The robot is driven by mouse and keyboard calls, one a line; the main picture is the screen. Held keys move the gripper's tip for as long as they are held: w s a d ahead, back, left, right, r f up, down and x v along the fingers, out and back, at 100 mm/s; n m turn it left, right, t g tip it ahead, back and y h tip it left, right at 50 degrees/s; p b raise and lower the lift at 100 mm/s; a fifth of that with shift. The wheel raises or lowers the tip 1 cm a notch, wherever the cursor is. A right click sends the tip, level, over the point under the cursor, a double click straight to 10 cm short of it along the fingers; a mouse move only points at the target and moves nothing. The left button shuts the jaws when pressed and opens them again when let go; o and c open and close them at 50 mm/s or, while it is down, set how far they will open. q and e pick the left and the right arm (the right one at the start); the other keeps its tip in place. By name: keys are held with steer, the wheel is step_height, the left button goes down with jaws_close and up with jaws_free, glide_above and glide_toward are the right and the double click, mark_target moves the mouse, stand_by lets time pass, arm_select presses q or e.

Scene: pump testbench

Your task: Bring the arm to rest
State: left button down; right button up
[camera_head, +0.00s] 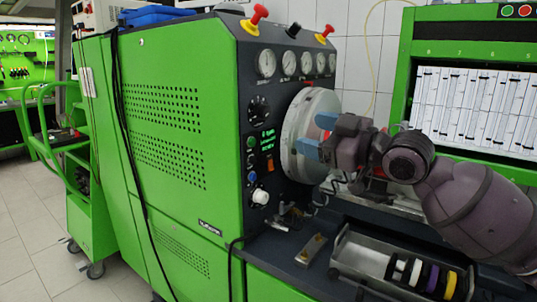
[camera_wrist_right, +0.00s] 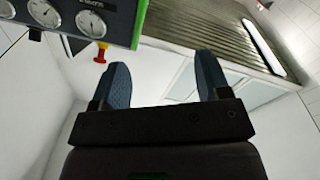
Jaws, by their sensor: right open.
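My right gripper (camera_head: 318,136) comes in from the right of the head view on my purple-grey arm. Its two blue fingertips are apart, in front of the round metal flywheel (camera_head: 296,134) on the green testbench (camera_head: 185,75). I cannot tell whether they touch the disc. In the right wrist view my right gripper (camera_wrist_right: 162,84) shows two blue-grey fingers spread wide with nothing between them. Gauges (camera_wrist_right: 68,14) and a red-and-yellow knob (camera_wrist_right: 100,52) of the bench show at the upper left there. My left gripper is in neither view.
A metal tray (camera_head: 375,272) with black, white, purple and yellow rings stands below my right arm. A small brass-coloured block (camera_head: 311,249) lies left of it. A green-framed panel of measuring tubes (camera_head: 475,110) stands behind. A green cart (camera_head: 75,165) and open floor are at left.

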steer(key=s+d+f+m+t+h, duration=0.2)
steer(key=s+d+f+m+h, duration=0.15)
steer(key=f, duration=0.65)
steer(key=s+d+f+m+t+h+p, duration=0.1)
steer(key=s+d+f+m+h, duration=0.2)
steer(key=f, duration=0.8)
steer(key=s+d+f+m+t+h, duration=0.1)
steer(key=d+f+m+t+h, duration=0.3)
steer(key=f, duration=0.6)
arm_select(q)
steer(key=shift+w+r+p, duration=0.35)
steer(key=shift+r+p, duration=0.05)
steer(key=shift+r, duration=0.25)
arm_select(e)
steer(key=s+d+f+m+g+h, duration=0.2)
steer(key=s+d+f+g, duration=0.1)
steer(key=s+f, duration=0.7)
steer(key=s+d+f+m+g+h, duration=0.2)
steer(key=s+d+f+g, duration=0.2)
steer(key=s+f, duration=0.7)
steer(key=s, duration=0.5)
steer(key=shift+d, duration=0.35)
